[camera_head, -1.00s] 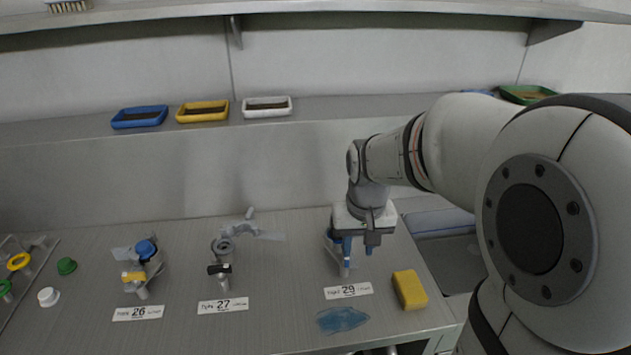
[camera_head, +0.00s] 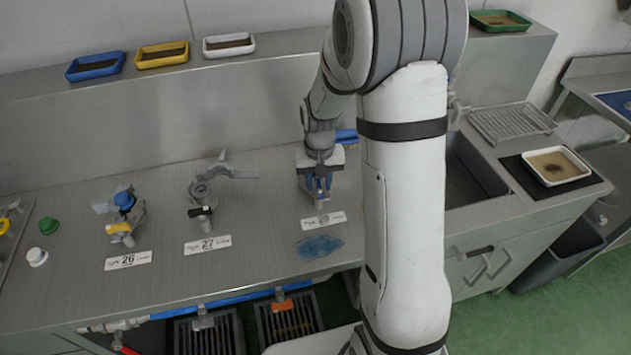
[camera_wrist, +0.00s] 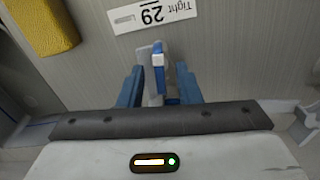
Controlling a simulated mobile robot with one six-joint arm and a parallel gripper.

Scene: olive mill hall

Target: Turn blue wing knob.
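The blue wing knob (camera_wrist: 158,75) sits on the grey fitting at the Tight 29 label. In the wrist view it shows as a narrow blue piece with a pale tip. My gripper (camera_wrist: 159,88) is open, with one blue finger on each side of the knob. Whether either finger touches it, I cannot tell. In the head view my gripper (camera_head: 319,185) points down over the fitting, just behind the 29 label (camera_head: 324,219), and hides most of the knob.
Fitting 26 (camera_head: 125,215) with a blue cap and fitting 27 (camera_head: 203,200) stand to the left. A blue smear or cloth (camera_head: 319,247) lies in front of 29. A yellow sponge (camera_wrist: 40,25) lies nearby. A sink (camera_head: 470,180) is to the right.

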